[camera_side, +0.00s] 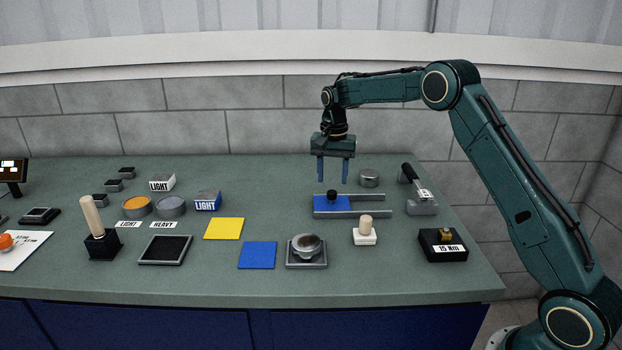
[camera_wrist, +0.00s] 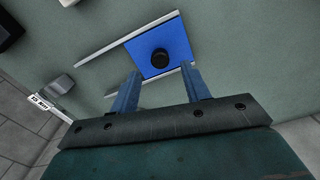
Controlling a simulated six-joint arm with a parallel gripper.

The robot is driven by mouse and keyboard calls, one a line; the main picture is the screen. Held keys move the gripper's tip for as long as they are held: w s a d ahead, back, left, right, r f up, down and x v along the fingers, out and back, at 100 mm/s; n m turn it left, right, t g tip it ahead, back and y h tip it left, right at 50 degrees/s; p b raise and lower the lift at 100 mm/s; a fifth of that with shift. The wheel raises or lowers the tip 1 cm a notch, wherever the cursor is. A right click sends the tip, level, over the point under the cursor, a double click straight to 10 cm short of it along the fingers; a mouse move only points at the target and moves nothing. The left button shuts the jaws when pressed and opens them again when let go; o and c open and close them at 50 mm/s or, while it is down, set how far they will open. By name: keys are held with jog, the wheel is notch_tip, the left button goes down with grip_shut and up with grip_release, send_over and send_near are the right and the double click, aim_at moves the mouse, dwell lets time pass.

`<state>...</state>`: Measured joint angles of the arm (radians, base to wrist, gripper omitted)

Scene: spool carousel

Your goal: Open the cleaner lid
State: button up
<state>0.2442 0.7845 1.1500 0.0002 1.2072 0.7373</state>
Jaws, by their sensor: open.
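A blue sliding plate with a black knob (camera_side: 331,195), which looks like the cleaner lid (camera_side: 320,205), sits at the left end of two parallel grey rails (camera_side: 368,213). In the wrist view the blue lid (camera_wrist: 178,40) and its round black knob (camera_wrist: 160,58) show just beyond my fingertips. My gripper (camera_side: 332,181) points down above the lid, apart from it. Its two blue fingers are spread with nothing between them. In the wrist view my gripper (camera_wrist: 159,72) has the knob roughly centred between its fingers, farther off.
A round metal tin (camera_side: 369,178) stands behind the rails. A grey block with a black-handled tool (camera_side: 422,205) is to the right. A white block with a wooden knob (camera_side: 365,231) and a metal dish on a square base (camera_side: 306,250) stand in front. Bare bench lies left of the rails.

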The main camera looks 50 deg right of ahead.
aim_at(332, 191)
jog(key=shift+f, duration=2.9)
grip_shut()
